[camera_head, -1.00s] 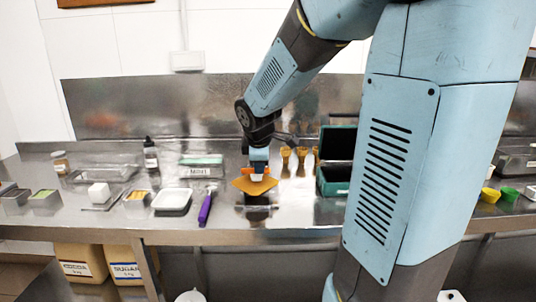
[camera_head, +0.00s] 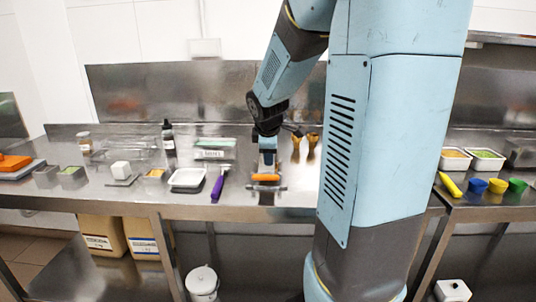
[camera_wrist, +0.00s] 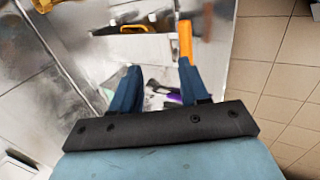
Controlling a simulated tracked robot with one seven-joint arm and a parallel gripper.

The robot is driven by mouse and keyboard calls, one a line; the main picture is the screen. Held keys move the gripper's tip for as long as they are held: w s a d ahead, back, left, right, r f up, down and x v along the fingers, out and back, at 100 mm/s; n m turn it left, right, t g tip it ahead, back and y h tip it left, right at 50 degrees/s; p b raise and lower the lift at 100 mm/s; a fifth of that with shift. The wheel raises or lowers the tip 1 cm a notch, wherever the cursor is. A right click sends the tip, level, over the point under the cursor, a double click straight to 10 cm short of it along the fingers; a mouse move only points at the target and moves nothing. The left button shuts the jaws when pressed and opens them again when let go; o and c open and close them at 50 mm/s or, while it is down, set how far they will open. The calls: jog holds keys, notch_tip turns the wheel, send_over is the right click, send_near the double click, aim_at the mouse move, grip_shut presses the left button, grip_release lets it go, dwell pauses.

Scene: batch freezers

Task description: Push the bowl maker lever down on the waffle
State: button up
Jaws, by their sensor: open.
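My gripper (camera_head: 267,160) is low over the front part of the steel counter, and its two dark blue fingers are apart in the wrist view (camera_wrist: 158,72). An orange lever handle (camera_head: 265,178) shows right below the fingers. In the wrist view the orange handle (camera_wrist: 185,38) stands close to the tip of the right finger; I cannot tell whether they touch. A grey metal block, seemingly the bowl maker (camera_wrist: 130,48), lies beyond the fingertips. A yellow piece, seemingly the waffle (camera_wrist: 146,28), shows in its top. In the head view the waffle is not visible.
A purple-handled tool (camera_head: 218,186) and a white tray (camera_head: 187,178) lie left of my gripper. Brown cones (camera_head: 313,140) stand behind it to the right. Coloured cups (camera_head: 497,186) stand on the right counter. My arm hides the middle right.

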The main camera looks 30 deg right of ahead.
jog(key=v, duration=1.3)
jog(key=shift+s+a+r, duration=0.1)
jog(key=shift+a+r, duration=0.05)
jog(key=s+a+f+m+y, duration=0.1)
jog(key=s+a+m, duration=0.4)
jog(key=s, duration=0.4)
jog(key=s+a+f+m+y, duration=0.1)
jog(key=s+a+m, duration=0.4)
jog(key=s+m, duration=0.2)
jog(key=shift+s+f+t+y, duration=0.3)
jog(key=shift+s+f+y, duration=0.1)
jog(key=shift+s, duration=0.6)
